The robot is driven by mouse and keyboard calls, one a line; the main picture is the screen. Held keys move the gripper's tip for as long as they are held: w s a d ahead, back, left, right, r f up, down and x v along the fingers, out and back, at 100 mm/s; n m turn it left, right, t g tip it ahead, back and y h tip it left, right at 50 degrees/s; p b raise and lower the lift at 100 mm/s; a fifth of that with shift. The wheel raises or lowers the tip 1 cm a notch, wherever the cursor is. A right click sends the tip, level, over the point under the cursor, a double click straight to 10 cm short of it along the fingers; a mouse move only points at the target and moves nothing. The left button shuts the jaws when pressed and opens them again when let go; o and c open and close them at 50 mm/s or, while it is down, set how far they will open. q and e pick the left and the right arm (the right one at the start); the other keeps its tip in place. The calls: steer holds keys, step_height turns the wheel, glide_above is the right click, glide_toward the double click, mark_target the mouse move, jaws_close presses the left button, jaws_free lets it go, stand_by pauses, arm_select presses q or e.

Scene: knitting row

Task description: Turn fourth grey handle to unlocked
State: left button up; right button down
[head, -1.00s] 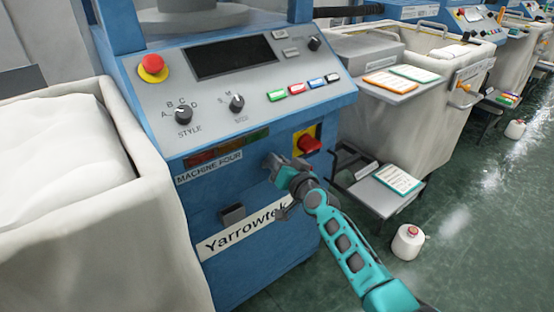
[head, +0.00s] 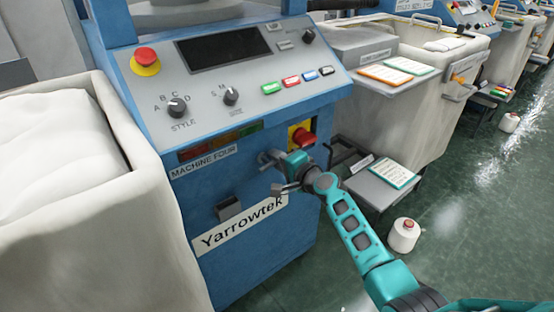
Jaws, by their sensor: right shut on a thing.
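The blue machine labelled "MACHINE FOUR" (head: 203,162) stands in front of me in the head view. My right gripper (head: 283,172) is at its front panel, below and left of the red rotary switch (head: 301,138). It is shut on the grey handle (head: 267,157). The gripper and wrist hide most of this handle, so its exact angle is hard to tell. A separate dark grey block (head: 230,208) sits on the panel just above the "Yarrowtek" plate. My left gripper is not in view.
The sloped console (head: 225,85) carries a red stop button, knobs and coloured buttons. A cloth-filled bin (head: 118,125) stands close on the left. On the right are a cream bin (head: 440,110), a low step (head: 378,190) and a yarn cone (head: 404,235) on the green floor.

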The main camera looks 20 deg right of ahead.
steer(key=shift+f+m+y, duration=0.2)
steer(key=shift+m+y, duration=0.1)
steer(key=shift+m, duration=0.4)
steer(key=c, duration=1.2)
jaws_free()
steer(key=shift+c, duration=0.2)
steer(key=shift+s, duration=0.1)
steer(key=p+v, duration=0.3)
steer(key=v, duration=0.9)
steer(key=shift+s+d+r, duration=0.15)
steer(key=shift+s+r, duration=0.05)
steer(key=shift+s, duration=0.1)
